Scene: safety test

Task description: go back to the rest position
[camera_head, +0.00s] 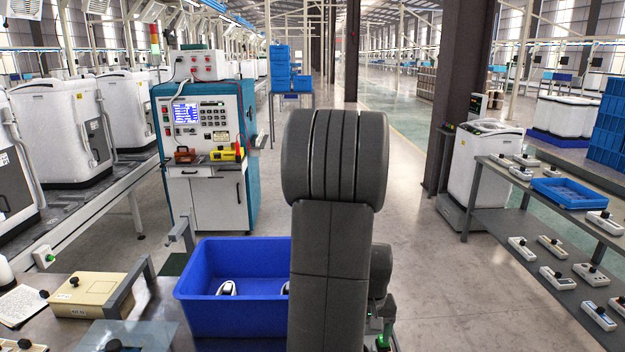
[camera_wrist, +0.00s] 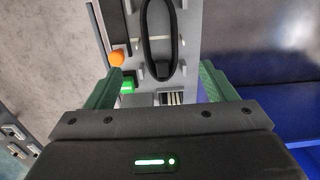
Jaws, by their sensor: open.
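My gripper (camera_wrist: 160,82) shows in the wrist view with its two green fingers spread wide apart and nothing held between them. Beyond the fingers is a grey fixture (camera_wrist: 190,45) with a black loop on it, an orange knob (camera_wrist: 117,58) and a green button (camera_wrist: 127,86). I cannot tell whether the fingers touch the fixture. In the head view my arm stands upright in the middle and hides what is behind it. The gripper cannot be made out clearly there.
A blue bin (camera_head: 233,322) with white-and-black items inside stands left of my arm; blue surfaces also fill the wrist view's right side. A bench with a beige box (camera_head: 88,296) lies at left. A shelf with several devices stands at right. The floor (camera_head: 440,290) between is clear.

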